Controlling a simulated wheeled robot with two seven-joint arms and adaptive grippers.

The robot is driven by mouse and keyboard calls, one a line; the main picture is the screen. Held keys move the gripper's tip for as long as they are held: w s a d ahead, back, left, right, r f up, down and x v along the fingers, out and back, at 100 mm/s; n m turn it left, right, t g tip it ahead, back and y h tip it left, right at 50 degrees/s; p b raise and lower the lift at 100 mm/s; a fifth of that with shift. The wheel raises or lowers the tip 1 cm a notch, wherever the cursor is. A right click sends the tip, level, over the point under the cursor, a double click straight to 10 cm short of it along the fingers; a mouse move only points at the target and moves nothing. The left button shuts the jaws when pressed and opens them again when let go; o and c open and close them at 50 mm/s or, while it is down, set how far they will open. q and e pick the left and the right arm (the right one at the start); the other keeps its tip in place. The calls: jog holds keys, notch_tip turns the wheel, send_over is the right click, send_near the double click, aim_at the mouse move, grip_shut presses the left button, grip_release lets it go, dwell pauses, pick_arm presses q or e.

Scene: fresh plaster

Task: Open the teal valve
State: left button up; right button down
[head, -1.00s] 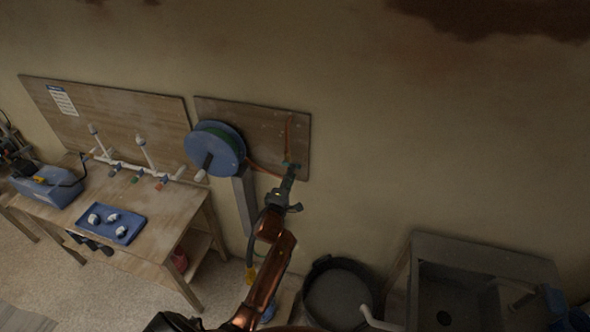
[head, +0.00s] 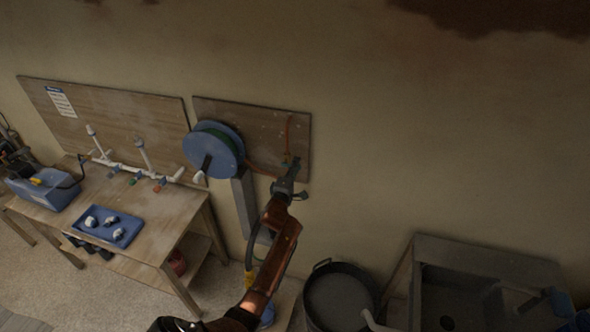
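A small teal valve (head: 287,158) sits on an upright copper pipe on the wooden board (head: 250,118) on the wall, in the middle of the head view. My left arm reaches up from the bottom, and my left gripper (head: 293,168) is at the valve, its dark fingers just beside or against it. The gripper covers part of the valve, and the gap between the fingers is too small and dark to read. I cannot tell whether they touch the valve. My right gripper is not in view.
A blue hose reel (head: 213,150) is on the board left of the valve. A workbench (head: 170,222) holds a white pipe (head: 122,166) with small coloured valves, a blue tray (head: 128,232) and a blue box (head: 50,190). A black tub (head: 318,275) and a sink (head: 470,262) stand at right.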

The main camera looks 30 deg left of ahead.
pick_arm(q)
grip_shut()
jog(key=r+n+p, duration=0.1)
jog(key=n, duration=0.1)
jog(key=n+p, duration=0.2)
jog(key=n, duration=0.1)
jog(key=a+r+n+p, duration=0.1)
jog(key=n+p, duration=0.1)
jog(key=n, duration=0.1)
jog(key=shift+s+a+r, duration=0.1)
jog(key=shift+s+r, duration=0.05)
jog(key=shift+r, duration=0.2)
